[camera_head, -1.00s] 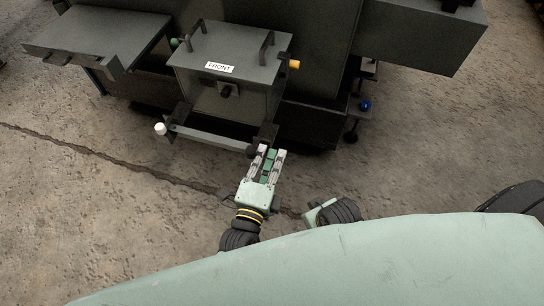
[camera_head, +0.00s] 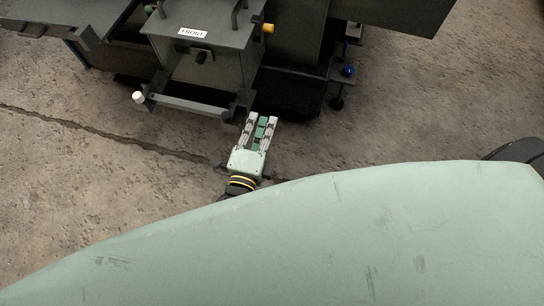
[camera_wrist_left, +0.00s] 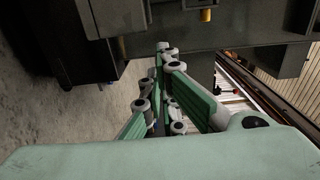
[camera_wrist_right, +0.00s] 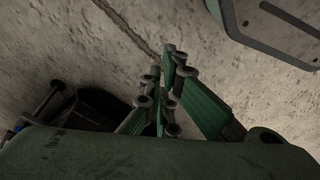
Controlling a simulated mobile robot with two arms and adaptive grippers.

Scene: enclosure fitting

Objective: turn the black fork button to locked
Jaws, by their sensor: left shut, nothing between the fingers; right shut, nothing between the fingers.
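A small dark round knob (camera_head: 226,114), which looks like the black fork button, sits at the right end of the low bar (camera_head: 190,108) in front of the box. It is tiny and dark, so its turned position cannot be read. My left gripper (camera_head: 261,118) is shut and empty, with its tips just right of this knob and apart from it in the picture. In the left wrist view the left fingers (camera_wrist_left: 166,55) are together, pointing at dark machine parts. My right gripper (camera_wrist_right: 174,62) shows only in its own wrist view, shut and empty above the floor.
The box marked FRONT (camera_head: 200,50) stands behind the bar. A white button (camera_head: 138,97) is at the bar's left end. A yellow button (camera_head: 268,28), a green one (camera_head: 148,9) and a blue one (camera_head: 348,71) are farther back. Bare concrete floor (camera_head: 400,110) lies to the right.

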